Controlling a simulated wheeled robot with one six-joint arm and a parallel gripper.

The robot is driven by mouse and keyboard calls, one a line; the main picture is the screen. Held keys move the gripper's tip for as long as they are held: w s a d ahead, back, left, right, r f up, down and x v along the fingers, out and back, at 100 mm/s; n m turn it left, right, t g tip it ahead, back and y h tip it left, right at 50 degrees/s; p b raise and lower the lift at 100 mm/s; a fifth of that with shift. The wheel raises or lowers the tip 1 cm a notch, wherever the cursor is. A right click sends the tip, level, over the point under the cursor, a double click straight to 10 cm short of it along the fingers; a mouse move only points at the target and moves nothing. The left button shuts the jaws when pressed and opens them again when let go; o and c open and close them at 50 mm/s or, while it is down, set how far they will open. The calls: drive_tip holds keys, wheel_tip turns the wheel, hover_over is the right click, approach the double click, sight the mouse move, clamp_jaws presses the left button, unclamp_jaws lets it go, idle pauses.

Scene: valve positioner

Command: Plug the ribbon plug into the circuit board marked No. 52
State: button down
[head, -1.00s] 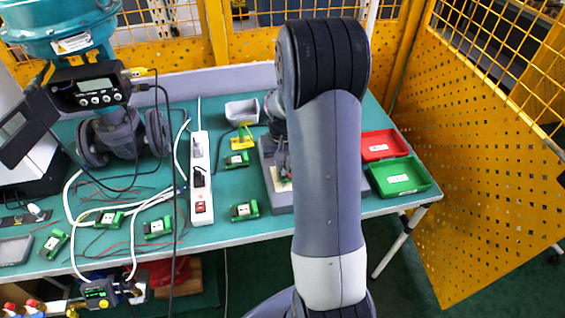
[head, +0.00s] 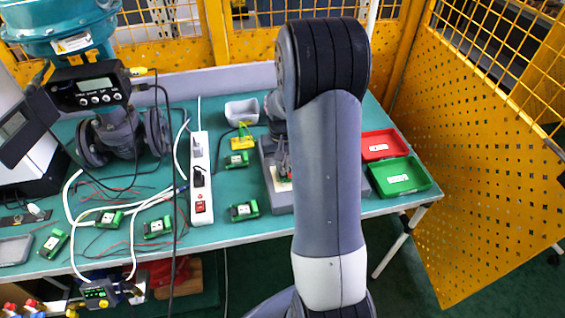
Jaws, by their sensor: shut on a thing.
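My gripper (head: 282,158) shows only partly beside my arm link, as dark fingers pointing down over a grey box-like fixture (head: 269,158). It is shut; what it holds, which I take to be the ribbon plug, is too small to make out. A pale and green piece, perhaps a circuit board, shows just below the fingers on the fixture; whether they touch it I cannot tell. Other green circuit boards with white labels lie on the table: one at the back (head: 237,160), one in front (head: 244,211), and several to the left (head: 157,227). No label number is readable.
A white power strip (head: 201,185) and loose cables lie left of the fixture. A yellow piece (head: 243,141) and a grey bin (head: 242,111) stand behind. Red (head: 379,145) and green (head: 400,176) trays sit at the right. A valve with positioner (head: 96,90) stands at the left.

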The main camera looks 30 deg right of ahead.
drive_tip(key=shift+f+b, duration=0.3)
drive_tip(key=shift+f, duration=0.15)
idle(1.0)
drive_tip(key=c, duration=1.4)
unclamp_jaws()
drive_tip(key=shift+a, duration=0.1)
drive_tip(key=shift+c, duration=0.6)
drive_tip(key=shift+o, duration=0.6)
drive_tip(key=shift+r, duration=0.1)
